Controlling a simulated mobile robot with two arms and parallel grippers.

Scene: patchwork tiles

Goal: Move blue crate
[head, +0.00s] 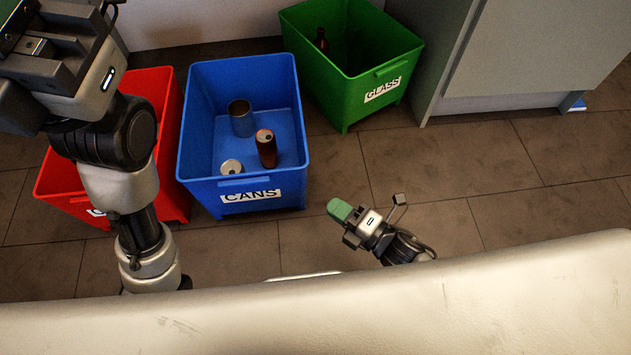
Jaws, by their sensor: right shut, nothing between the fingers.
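The blue crate (205,130) stands upright on the tiled floor, left of the middle, with a white CANS label on its front. Inside it are a grey open can (241,122), a brown can (266,152) and a can with a pale top (231,168). My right gripper (341,210) has green fingertips, shut and empty, low in front and to the right of the crate, apart from it. My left gripper (55,50) is at the upper left above the red crate; its fingers are mostly cut off by the picture edge.
A red crate (62,178) stands close on the left of the blue one, partly hidden by my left arm. A green crate (345,85) labelled GLASS, with a brown bottle (321,41) inside, stands behind right. A grey cabinet (540,50) is at the right. Floor (450,165) on the right is clear.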

